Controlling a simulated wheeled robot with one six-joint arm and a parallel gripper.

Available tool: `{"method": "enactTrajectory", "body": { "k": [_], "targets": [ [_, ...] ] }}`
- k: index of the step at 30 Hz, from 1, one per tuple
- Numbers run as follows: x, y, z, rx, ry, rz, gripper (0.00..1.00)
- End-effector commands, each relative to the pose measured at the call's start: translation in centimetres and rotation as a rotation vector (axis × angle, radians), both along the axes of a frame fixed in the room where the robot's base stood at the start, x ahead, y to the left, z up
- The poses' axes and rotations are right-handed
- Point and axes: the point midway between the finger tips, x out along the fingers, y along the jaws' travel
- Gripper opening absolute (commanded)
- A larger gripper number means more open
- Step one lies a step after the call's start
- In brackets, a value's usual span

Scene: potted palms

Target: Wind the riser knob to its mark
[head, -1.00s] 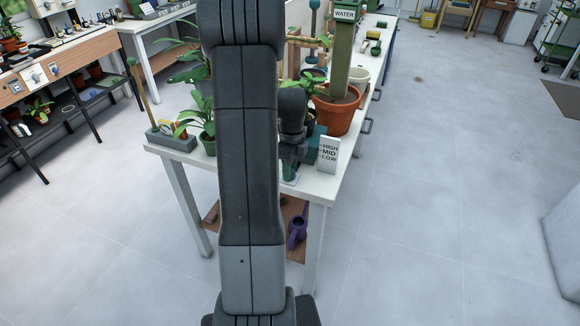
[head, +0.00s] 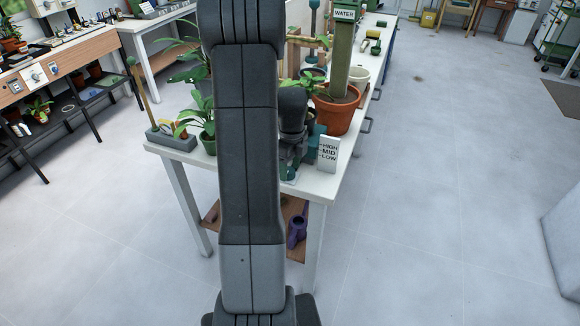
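A white card (head: 328,155) reading HIGH, MID and LOW stands at the near right corner of the white bench (head: 322,188). A teal body (head: 318,131), perhaps the riser, shows in part just behind the card. My gripper (head: 289,168) points down at the bench's near end, left of the card and close to the teal body. A small dark teal piece shows at its lower end; I cannot tell whether this is the knob. My own arm hides much of this area, and the fingers are too small and dark to read.
A terracotta pot (head: 338,112) with a palm trunk (head: 341,60) and a WATER sign (head: 344,14) stands behind the card. A grey tray (head: 170,138) and a small potted plant (head: 208,140) sit at the left. A purple watering can (head: 297,230) is on the lower shelf.

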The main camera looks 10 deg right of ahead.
Motion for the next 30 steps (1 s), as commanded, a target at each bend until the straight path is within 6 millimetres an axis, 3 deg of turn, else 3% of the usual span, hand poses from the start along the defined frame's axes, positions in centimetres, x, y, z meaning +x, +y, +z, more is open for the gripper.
{"method": "enactTrajectory", "body": {
  "k": [11,16,24,30],
  "targets": [
    [0.0,0.0,0.5,0.001,0.001,0.000,0.55],
    [0.1,-0.1,3.2,0.000,-0.003,0.000,0.55],
    [0.4,-0.4,9.5,0.000,-0.003,0.000,0.55],
    [0.4,-0.5,12.6,0.001,0.001,0.000,0.55]
  ]
}}
